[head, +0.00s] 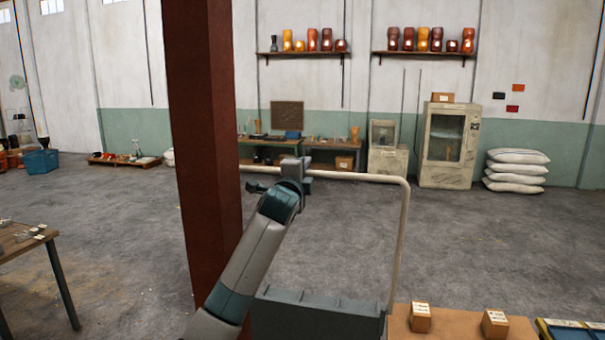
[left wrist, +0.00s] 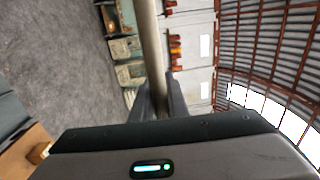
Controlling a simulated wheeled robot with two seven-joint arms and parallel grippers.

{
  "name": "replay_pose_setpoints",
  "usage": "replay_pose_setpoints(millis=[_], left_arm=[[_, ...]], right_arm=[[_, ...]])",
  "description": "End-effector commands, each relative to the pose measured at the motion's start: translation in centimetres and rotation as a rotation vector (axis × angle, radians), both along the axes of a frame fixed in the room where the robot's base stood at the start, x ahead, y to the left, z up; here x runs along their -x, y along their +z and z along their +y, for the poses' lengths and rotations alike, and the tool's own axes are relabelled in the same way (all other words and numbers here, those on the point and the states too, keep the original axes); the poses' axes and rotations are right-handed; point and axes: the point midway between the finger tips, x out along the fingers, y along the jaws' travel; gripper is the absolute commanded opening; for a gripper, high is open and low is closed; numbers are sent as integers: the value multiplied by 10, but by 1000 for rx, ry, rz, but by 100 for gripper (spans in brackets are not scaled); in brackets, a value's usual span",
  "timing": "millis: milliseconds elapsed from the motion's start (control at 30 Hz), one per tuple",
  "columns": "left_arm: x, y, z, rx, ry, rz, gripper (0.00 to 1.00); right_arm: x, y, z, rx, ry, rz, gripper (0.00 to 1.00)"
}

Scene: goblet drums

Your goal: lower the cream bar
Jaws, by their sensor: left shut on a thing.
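The cream bar (head: 360,178) runs level across the middle of the head view and bends down at its right end. Its right leg reaches the end of a dark teal box (head: 315,312) low in the picture. My left gripper (head: 303,170) is shut on the level part of the bar. In the left wrist view the bar (left wrist: 151,45) passes between the two fingers (left wrist: 160,97). The bar's left part goes behind the red-brown column, so its left end is hidden. My right gripper is not in view.
A red-brown column (head: 207,130) stands just left of my left arm. A table with small boxes (head: 457,322) is at the lower right, and another table (head: 25,245) is at the left. Open grey floor (head: 480,240) lies beyond, before the workbenches and a cabinet (head: 448,145).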

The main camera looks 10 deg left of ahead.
Motion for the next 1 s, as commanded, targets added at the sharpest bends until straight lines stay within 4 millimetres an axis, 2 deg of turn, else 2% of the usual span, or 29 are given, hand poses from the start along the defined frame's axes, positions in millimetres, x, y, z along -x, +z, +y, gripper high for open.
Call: replay_pose_setpoints(millis=[100, 400, 1000], left_arm=[[-19, -4, 0, 1, 1, 7, 0], [-58, -10, 0, 1, 2, 13, 0], [-116, -24, 1, 4, 7, 18, 0]], right_arm=[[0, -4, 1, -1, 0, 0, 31], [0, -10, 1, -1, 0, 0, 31], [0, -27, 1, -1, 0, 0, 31]])
